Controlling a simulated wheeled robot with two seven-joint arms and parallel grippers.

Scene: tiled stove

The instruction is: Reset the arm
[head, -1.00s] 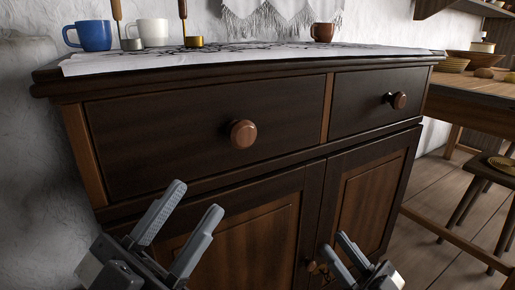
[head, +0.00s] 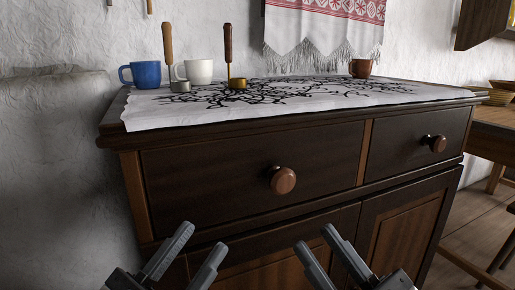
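My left gripper (head: 190,251) is at the bottom of the head view, in front of the lower part of a dark wooden cabinet (head: 330,206). Its two grey fingers stand apart with nothing between them. My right gripper (head: 322,249) is to its right at the same height. Its fingers are also apart and empty. Both grippers are below the round knob (head: 282,180) of the left drawer (head: 215,178), which is shut. The wrists are partly cut off by the lower picture edge.
On the cabinet's white patterned cloth (head: 300,97) stand a blue mug (head: 146,74), a white mug (head: 199,71), two long-handled metal pots (head: 238,83) (head: 180,86) and a brown mug (head: 361,68). A wooden table (head: 495,125) is at right. White wall lies left and behind.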

